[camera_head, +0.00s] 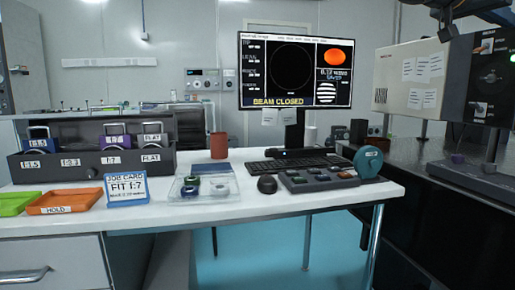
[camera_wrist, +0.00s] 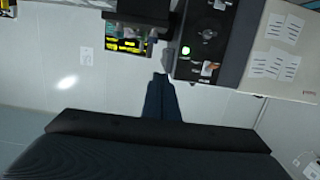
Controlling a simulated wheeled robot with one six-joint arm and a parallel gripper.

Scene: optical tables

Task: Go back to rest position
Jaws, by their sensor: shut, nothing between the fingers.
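My gripper (camera_wrist: 161,92) shows in the wrist view as dark fingers close together, shut and empty. It points towards a pale wall, just below a dark instrument panel with a green light (camera_wrist: 185,51), and touches nothing that I can make out. The head view does not clearly show my gripper. A dark piece at the top right edge there may be part of my arm; I cannot tell.
A white table (camera_head: 255,215) holds a rack (camera_head: 85,165), a job card (camera_head: 126,189), an orange tray (camera_head: 65,201), a clear tray (camera_head: 222,197), a mouse (camera_head: 267,184) and a keyboard (camera_head: 290,164). The monitor (camera_head: 296,70) reads "BEAM CLOSED". A cream box (camera_head: 408,75) stands right.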

